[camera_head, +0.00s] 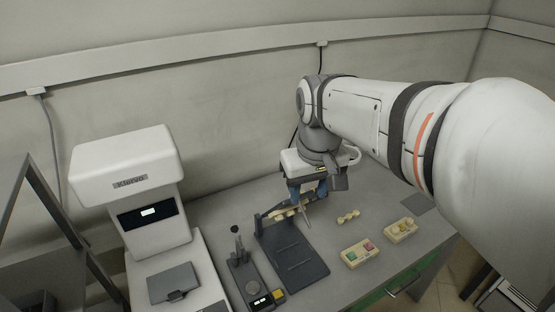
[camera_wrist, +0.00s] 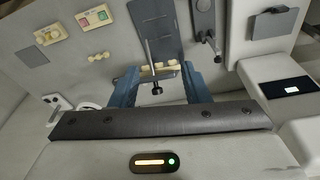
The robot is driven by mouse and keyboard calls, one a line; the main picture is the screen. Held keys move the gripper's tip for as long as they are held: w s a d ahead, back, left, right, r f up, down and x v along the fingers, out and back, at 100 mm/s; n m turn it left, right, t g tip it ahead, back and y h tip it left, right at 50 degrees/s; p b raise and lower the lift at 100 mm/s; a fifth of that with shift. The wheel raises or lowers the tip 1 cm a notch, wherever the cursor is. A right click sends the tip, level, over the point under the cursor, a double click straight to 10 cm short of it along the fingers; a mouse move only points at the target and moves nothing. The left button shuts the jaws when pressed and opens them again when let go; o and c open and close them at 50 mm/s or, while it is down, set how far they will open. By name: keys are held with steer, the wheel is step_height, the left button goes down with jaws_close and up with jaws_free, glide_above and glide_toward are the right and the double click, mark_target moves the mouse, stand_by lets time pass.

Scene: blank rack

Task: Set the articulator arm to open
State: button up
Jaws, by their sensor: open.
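The articulator has a dark grey flat plate (camera_head: 292,262) on the bench. At its far end is a raised crosspiece with a cream dental piece (camera_head: 285,213) and a thin rod. The wrist view shows the plate (camera_wrist: 153,20), the cream strip (camera_wrist: 160,71) and the upright rod with a dark knob. My gripper (camera_head: 307,190) is above this far end, its blue fingers pointing down. In the wrist view my gripper (camera_wrist: 160,82) is open, one finger on each side of the cream strip and rod. I cannot tell whether either finger touches them.
Left of the articulator stands a small dark device (camera_head: 252,288) with posts, and a white machine (camera_head: 133,205) with a display. On the right are cream trays (camera_head: 358,254) (camera_head: 401,230) and loose cream pieces (camera_head: 348,216). A wall stands behind the bench.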

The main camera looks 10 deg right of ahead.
steer(key=w+b, duration=0.1)
steer(key=w, duration=0.3)
steer(key=w+f+n+g+b, duration=0.1)
steer(key=w, duration=0.3)
steer(key=w+n+g+b, duration=0.1)
steer(key=w, duration=0.4)
steer(key=shift+f, duration=0.2)
step_height(320, 180, down, 8)
steer(key=shift+r, duration=0.2)
jaws_close()
steer(key=shift+r, duration=0.1)
